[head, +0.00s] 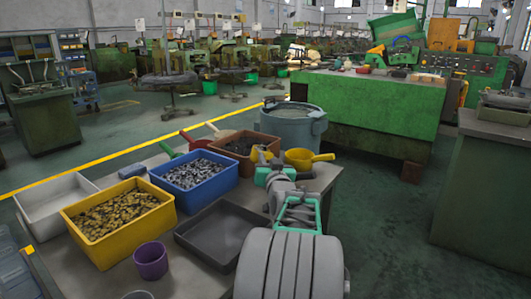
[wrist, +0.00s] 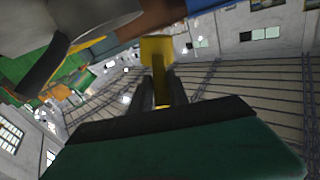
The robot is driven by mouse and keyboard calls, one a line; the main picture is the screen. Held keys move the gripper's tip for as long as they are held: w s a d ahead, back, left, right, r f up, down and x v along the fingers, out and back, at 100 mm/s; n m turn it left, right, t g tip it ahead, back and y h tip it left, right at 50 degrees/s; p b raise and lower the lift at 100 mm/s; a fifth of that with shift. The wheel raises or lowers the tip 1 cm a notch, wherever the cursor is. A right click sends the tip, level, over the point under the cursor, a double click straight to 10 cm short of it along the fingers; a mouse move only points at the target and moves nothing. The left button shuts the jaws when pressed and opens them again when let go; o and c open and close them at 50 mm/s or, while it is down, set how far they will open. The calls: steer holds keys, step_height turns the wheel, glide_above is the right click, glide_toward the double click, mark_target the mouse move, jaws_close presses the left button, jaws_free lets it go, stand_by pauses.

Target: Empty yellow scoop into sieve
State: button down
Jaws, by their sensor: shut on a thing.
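My gripper (head: 262,166) is in front of the grey-blue drum, above the table's right end. In the wrist view my gripper (wrist: 160,92) is shut on the yellow scoop (wrist: 157,50). The scoop's handle lies between the fingers and its yellow end points away from me. In the head view only a small yellow part of the scoop (head: 262,153) shows at the fingertips. Its contents are not visible. To its right is a yellow bowl with a handle (head: 300,158). The drum (head: 292,131) has a grey, grainy top. I cannot tell which of these is the sieve.
The table holds a yellow bin (head: 112,244), a blue bin (head: 200,197), a brown bin (head: 232,166), a white tray (head: 50,215), a dark tray (head: 222,238) and a purple cup (head: 151,262). Red (head: 195,140) and green (head: 168,150) tools lie behind. A green machine (head: 365,105) stands beyond.

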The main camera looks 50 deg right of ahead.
steer(key=m+p, duration=0.2)
steer(key=p, duration=0.1)
steer(key=shift+s+d+r+m, duration=0.15)
steer(key=shift+d+r+m, duration=0.05)
steer(key=shift+r+m, duration=0.15)
steer(key=m+p, duration=0.2)
steer(key=p, duration=0.1)
steer(key=m+p, duration=0.1)
steer(key=shift+s+d+f, duration=0.2)
steer(key=shift+s+d, duration=0.05)
steer(key=shift+d, duration=0.05)
steer(key=shift+s+d+f+m+h+p, duration=0.3)
steer(key=shift+f+m, duration=0.25)
steer(key=shift+m, duration=0.9)
steer(key=shift+s+d+f+m+h+p, duration=0.25)
steer(key=shift+f+m, duration=0.35)
steer(key=shift+m, duration=0.85)
steer(key=shift+s+d+f+m+h+p, duration=0.15)
steer(key=shift+s+d+f+m+p, duration=0.3)
steer(key=shift+m, duration=1)
steer(key=shift+w+a, duration=0.25)
steer(key=shift+w, duration=0.05)
